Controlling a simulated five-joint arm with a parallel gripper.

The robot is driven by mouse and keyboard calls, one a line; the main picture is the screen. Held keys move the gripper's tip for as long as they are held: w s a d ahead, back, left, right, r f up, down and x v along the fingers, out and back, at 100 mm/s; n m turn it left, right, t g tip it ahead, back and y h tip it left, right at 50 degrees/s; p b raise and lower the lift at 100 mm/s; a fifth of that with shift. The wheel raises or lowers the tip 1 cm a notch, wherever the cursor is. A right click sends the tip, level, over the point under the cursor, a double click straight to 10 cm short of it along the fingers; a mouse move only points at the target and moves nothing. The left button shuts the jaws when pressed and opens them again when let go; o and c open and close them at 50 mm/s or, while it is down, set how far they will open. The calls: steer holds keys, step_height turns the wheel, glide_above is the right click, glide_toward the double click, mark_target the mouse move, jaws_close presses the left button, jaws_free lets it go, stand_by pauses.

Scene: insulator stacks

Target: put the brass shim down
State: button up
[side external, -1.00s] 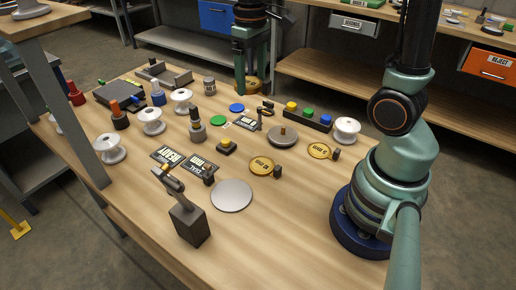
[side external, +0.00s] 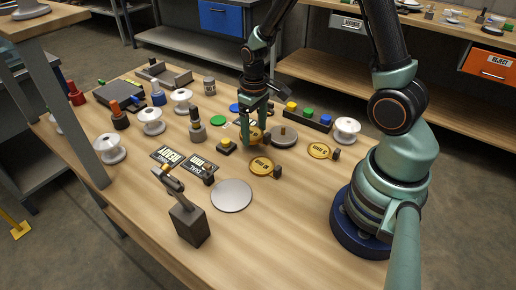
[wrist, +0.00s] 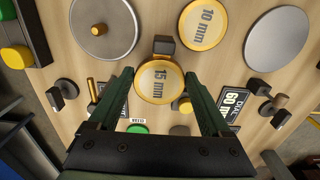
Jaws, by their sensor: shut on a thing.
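My gripper (side external: 258,135) is shut on a round brass shim (side external: 250,136), which reads 15 mm in the wrist view (wrist: 158,82) and has a dark block at its edge. The shim lies between the two green fingers (wrist: 160,75). It is low over the middle of the table; I cannot tell whether it touches the wood. A second brass shim (side external: 262,167), marked 10 mm in the wrist view (wrist: 203,22), lies in front of it on the table. A third brass shim (side external: 320,151) lies farther right.
A grey knobbed disc (side external: 283,136) stands close to the right of my gripper. A small yellow-topped block (side external: 227,146) is at its left. A plain silver disc (side external: 231,196) and a dark stand (side external: 188,222) are nearer the front. The front right of the wooden table (side external: 290,215) is clear.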

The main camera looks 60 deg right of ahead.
mark_target(255, 134)
steer(key=shift+f, duration=1.7)
steer(key=shift+f, duration=0.1)
steer(key=o, duration=1.3)
steer(key=shift+c, duration=0.2)
